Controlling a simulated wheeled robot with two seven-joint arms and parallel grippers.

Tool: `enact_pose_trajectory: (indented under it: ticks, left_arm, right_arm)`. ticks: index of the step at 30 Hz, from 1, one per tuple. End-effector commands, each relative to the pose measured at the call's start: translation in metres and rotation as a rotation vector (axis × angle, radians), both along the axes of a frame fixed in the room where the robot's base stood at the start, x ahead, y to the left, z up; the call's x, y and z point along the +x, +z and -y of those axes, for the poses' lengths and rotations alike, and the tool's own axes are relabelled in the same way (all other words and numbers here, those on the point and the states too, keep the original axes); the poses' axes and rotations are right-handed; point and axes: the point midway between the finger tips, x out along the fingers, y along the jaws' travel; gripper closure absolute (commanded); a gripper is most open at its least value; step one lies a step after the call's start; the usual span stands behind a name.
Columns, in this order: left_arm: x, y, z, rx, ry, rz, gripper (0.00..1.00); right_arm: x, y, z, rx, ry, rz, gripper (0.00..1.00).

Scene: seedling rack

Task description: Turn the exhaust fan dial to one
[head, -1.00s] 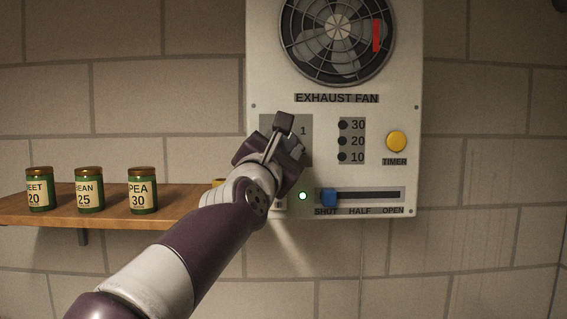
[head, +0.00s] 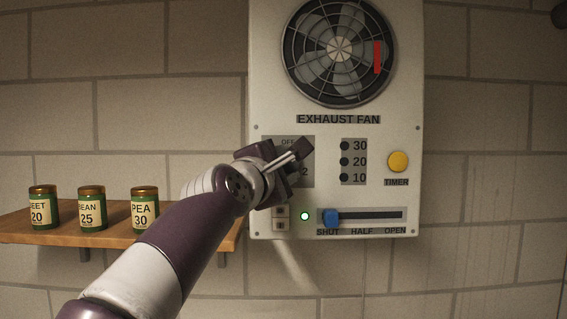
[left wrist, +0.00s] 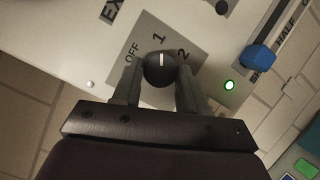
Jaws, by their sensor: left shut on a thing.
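The exhaust fan dial is a round black knob (left wrist: 160,69) with a white pointer line, on a grey plate marked OFF, 1 and 2. In the left wrist view the line points at the 1. My left gripper (head: 287,162) is shut on the dial, one finger on each side; the fingers also show in the left wrist view (left wrist: 158,86). In the head view the gripper hides the dial and the 1, while OFF and the 2 show beside it. My right gripper is in neither view.
The white panel (head: 400,220) carries a fan grille (head: 338,50), a yellow timer button (head: 398,161), a blue slider (head: 331,217) at SHUT and a lit green lamp (head: 305,216). Labelled jars stand on a wooden shelf (head: 60,236) at left.

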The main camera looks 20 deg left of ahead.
Motion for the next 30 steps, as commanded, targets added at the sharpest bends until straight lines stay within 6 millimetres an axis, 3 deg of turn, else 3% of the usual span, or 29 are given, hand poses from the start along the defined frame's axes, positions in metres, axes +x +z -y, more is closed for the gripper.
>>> enact_pose_trajectory:
  ticks: [13,14,15,16,25,30]
  left_arm:
    - [0.0,0.0,0.0,0.007,0.002,-0.002,0.88]
    - [0.0,0.0,0.0,0.007,0.002,-0.002,0.48]
    - [0.0,0.0,0.0,0.007,0.002,-0.002,0.35]
    - [0.0,0.0,0.0,0.007,0.002,-0.002,0.32]
    - [-0.003,-0.001,-0.001,0.006,0.001,-0.001,0.32]
    - [-0.035,-0.01,-0.005,0.005,0.003,0.003,0.32]
  right_arm:
    - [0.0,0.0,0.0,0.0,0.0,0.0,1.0]
    - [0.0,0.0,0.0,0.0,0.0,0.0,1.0]
    - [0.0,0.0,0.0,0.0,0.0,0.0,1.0]
    - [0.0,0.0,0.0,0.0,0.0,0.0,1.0]
    - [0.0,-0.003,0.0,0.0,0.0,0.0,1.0]
    - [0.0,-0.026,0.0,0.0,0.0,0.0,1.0]
